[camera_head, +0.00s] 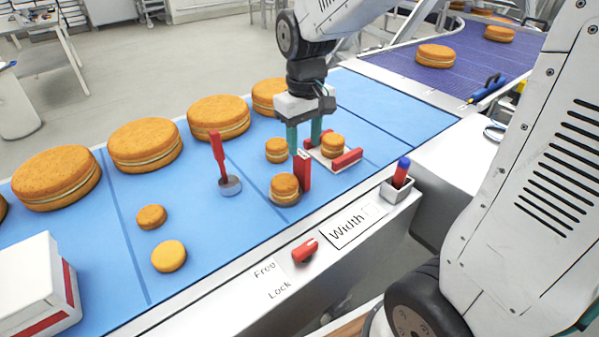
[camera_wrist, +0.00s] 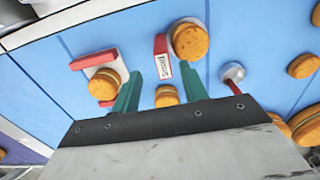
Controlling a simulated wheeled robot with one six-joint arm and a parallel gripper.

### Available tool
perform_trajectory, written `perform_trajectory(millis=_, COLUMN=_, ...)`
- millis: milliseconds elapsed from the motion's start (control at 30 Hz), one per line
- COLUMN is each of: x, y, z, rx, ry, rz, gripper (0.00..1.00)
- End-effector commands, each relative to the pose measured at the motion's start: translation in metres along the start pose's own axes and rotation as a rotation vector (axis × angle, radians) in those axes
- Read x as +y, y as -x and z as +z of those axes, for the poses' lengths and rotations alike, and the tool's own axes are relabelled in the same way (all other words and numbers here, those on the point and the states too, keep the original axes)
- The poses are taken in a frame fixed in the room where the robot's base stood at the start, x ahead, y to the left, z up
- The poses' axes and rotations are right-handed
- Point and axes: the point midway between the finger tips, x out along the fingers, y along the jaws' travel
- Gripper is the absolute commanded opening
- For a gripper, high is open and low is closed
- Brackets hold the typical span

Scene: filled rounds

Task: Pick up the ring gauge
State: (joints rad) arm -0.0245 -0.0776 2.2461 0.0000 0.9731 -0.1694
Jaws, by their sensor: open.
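An upright red tab (camera_head: 303,176) stands at a small filled round (camera_head: 285,184), with a grey rim low around the round. I take tab and rim as the ring gauge, though the ring is mostly hidden. In the wrist view the tab (camera_wrist: 161,48) shows a white label with small lettering, beside the round (camera_wrist: 190,42). My gripper (camera_head: 305,149) has its teal fingers open and empty, pointing down just above the tab. In the wrist view the tab lies between and just ahead of the fingertips (camera_wrist: 160,72). I cannot see contact.
A red-handled tool with a grey round base (camera_head: 230,187) stands left. A white holder with red bars (camera_head: 347,158) bears a small round, right of my gripper. Another small round (camera_head: 276,149) is behind. Large rounds (camera_head: 145,145) line the blue belt's far side. A red knob (camera_head: 304,251) is in front.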

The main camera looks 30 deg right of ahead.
Motion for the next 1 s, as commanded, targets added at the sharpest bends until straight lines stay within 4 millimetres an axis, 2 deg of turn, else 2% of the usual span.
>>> perform_trajectory(millis=233, x=-0.005, y=-0.037, z=-0.001, rx=-0.004, ry=0.000, rz=-0.001, gripper=0.44)
perform_trajectory(millis=567, x=-0.004, y=-0.044, z=-0.002, rx=0.000, ry=0.000, rz=0.000, gripper=0.44)
perform_trajectory(millis=700, x=-0.004, y=-0.044, z=-0.002, rx=0.000, ry=0.000, rz=0.000, gripper=0.05)
perform_trajectory(millis=733, x=-0.004, y=-0.044, z=-0.002, rx=0.000, ry=0.000, rz=0.000, gripper=0.00)
perform_trajectory(millis=1000, x=-0.004, y=-0.043, z=-0.002, rx=0.000, ry=0.000, rz=0.000, gripper=0.00)
